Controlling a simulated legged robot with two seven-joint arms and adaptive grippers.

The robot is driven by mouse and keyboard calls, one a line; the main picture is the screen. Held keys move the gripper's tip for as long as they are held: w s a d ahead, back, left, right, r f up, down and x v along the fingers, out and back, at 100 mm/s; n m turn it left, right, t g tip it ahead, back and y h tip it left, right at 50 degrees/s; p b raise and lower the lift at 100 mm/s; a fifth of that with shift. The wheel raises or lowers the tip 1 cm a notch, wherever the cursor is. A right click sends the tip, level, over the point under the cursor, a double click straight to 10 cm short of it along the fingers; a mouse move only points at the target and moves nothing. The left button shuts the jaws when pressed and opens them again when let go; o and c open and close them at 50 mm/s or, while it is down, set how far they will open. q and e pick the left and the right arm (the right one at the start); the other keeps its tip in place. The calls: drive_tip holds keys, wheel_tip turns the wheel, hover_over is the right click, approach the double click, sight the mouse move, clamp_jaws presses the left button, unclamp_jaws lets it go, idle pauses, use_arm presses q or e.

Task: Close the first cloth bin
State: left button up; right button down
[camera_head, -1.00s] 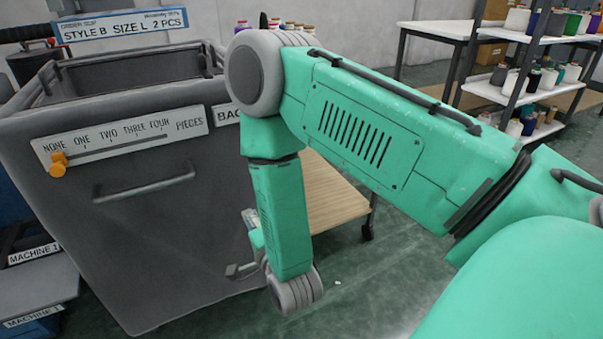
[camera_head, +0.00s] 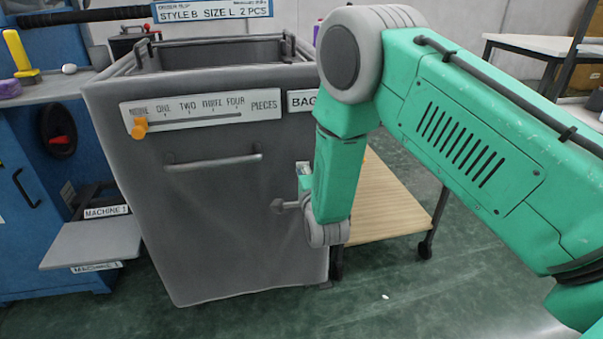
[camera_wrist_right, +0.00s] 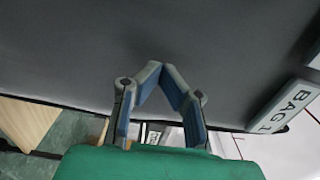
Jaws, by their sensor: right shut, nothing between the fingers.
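A tall dark grey cloth bin (camera_head: 220,215) stands left of centre in the head view. Its top is open and no lid covers it. Its front has a handle (camera_head: 212,161) and a piece-count scale (camera_head: 200,112) with an orange slider (camera_head: 139,128) at the NONE end. A BAG label (camera_head: 301,101) is partly hidden by my right arm; the wrist view shows it as BAG 1 (camera_wrist_right: 291,106). My right gripper (camera_wrist_right: 161,66) is shut and empty, its fingertips together in front of the grey bin wall. I cannot tell whether they touch it. My left gripper is out of view.
A wheeled wooden-topped cart (camera_head: 385,205) stands right of the bin. A blue machine (camera_head: 30,215) with a grey shelf (camera_head: 92,243) is at the left. A white table (camera_head: 535,47) stands at the back right. Green floor is clear in front.

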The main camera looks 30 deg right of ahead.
drive_tip(key=b+x, duration=0.1)
drive_tip(key=x, duration=0.5)
drive_tip(key=shift+a, duration=0.1)
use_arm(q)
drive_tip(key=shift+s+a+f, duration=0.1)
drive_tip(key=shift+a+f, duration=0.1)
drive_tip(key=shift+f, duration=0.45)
use_arm(e)
drive_tip(key=shift+r, duration=0.25)
drive_tip(key=shift+w, duration=0.1)
drive_tip(key=shift+a, duration=0.1)
